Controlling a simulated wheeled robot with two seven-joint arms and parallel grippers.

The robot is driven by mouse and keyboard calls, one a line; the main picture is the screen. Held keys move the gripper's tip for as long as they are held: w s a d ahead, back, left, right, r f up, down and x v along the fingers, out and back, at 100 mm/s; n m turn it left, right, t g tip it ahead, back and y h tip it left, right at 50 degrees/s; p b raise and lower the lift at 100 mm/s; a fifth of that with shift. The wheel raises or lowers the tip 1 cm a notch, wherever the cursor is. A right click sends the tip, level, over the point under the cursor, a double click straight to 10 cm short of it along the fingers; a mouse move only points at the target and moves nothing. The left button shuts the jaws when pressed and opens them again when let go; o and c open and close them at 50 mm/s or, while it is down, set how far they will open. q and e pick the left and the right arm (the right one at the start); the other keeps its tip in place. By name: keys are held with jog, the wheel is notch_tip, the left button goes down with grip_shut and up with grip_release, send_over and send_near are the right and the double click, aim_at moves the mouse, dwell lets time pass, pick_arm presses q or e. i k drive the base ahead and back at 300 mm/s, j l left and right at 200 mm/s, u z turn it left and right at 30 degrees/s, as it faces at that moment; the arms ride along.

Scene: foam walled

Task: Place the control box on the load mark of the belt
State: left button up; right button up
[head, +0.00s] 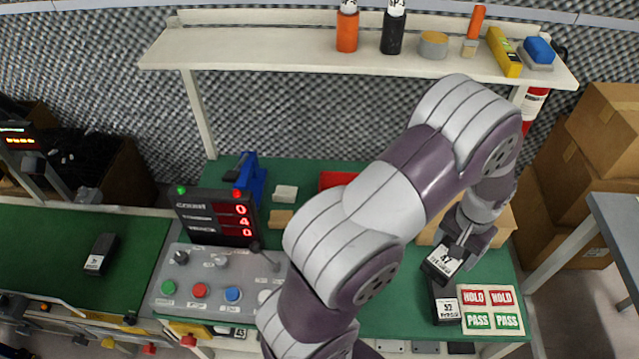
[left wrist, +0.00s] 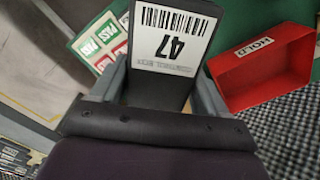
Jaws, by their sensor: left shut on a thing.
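I cannot make out a load mark on the belt. My right gripper is not in view.
Another dark box (head: 446,303) lies just in front, beside a HOLD/PASS card (head: 491,309). A red HOLD bin (left wrist: 262,75) shows in the wrist view. A counter display (head: 217,216), button panel (head: 205,283) and blue vise (head: 252,182) stand towards the belt. A shelf (head: 300,52) spans the back.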

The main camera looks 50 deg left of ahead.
aim_at(140, 262)
jog(key=k+j, duration=0.35)
jog(key=k+j+u, duration=0.1)
jog(key=k+j, duration=0.3)
jog(key=j, duration=0.15)
jog(key=k+j, duration=0.45)
jog(key=j, duration=0.25)
jog(key=k+j+u, duration=0.1)
jog(key=j, duration=0.25)
jog(key=k+j, duration=0.1)
jog(key=j, duration=0.3)
jog(key=k+j+u, duration=0.1)
jog(key=j, duration=0.25)
